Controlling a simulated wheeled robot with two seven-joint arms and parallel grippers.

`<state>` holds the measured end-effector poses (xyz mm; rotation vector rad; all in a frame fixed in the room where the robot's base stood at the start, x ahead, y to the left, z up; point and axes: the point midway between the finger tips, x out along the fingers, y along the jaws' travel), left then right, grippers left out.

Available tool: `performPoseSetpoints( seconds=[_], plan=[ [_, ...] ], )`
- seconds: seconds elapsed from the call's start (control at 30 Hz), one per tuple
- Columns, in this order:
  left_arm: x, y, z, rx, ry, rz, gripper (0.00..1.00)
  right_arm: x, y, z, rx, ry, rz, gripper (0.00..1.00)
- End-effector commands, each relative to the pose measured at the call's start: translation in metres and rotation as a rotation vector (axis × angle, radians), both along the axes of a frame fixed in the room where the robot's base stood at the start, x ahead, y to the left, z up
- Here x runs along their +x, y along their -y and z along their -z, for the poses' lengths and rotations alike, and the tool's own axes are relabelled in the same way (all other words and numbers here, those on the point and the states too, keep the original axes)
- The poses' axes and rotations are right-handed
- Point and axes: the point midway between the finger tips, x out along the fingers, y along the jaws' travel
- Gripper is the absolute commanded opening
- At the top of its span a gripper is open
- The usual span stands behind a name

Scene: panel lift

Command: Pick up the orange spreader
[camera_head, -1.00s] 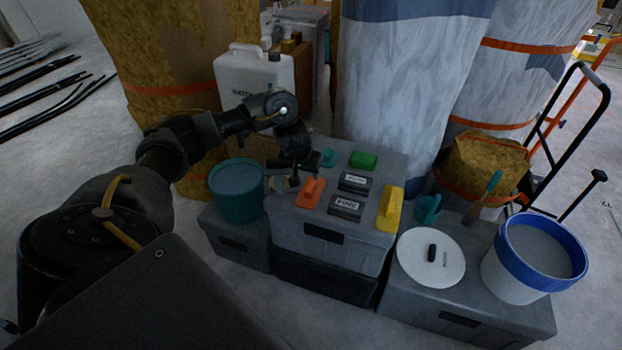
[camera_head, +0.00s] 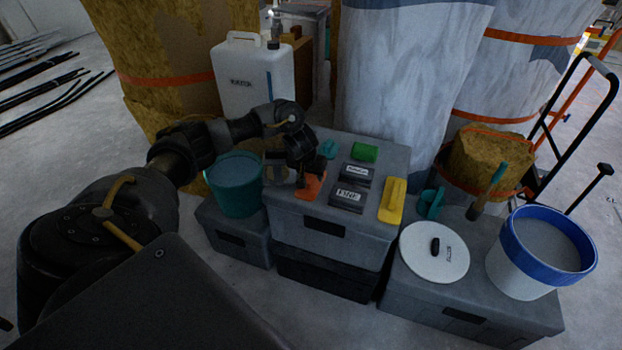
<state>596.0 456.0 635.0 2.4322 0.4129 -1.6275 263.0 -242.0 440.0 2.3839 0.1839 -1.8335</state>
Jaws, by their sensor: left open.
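The orange spreader (camera_head: 314,184) lies on the grey lid of the middle toolbox (camera_head: 290,207), near its left side. My left gripper (camera_head: 308,184) is open, pointing down right over the spreader. Its fingers hide part of the spreader, and I cannot tell whether they touch it. My right gripper does not show.
The lid also holds a green block (camera_head: 365,152), a teal tool (camera_head: 328,149), dark labelled boxes (camera_head: 347,196) and a yellow float (camera_head: 393,201). A teal bucket (camera_head: 236,199) stands close on the left. A white disc (camera_head: 434,262) and a blue-rimmed bucket (camera_head: 508,258) are on the right.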

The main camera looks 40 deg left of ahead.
Motion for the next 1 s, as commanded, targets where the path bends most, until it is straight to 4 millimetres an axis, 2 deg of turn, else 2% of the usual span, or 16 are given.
performPoseSetpoints(
  seconds=[0.27, 0.37, 0.63, 1.0],
  plan=[
    [0.0018, -0.0004, 0.0030, -0.001, 0.000, 0.000, 0.47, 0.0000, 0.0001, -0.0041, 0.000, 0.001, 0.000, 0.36],
    [0.0018, -0.0003, 0.0029, -0.001, 0.000, 0.000, 0.37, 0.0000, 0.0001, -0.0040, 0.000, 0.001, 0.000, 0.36],
    [0.0017, -0.0004, 0.0029, -0.001, 0.000, 0.000, 0.01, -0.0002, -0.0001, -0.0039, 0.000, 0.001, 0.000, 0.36],
    [0.0020, -0.0003, -0.0012, -0.001, 0.002, 0.001, 0.00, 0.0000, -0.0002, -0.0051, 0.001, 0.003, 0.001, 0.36]
  ],
)
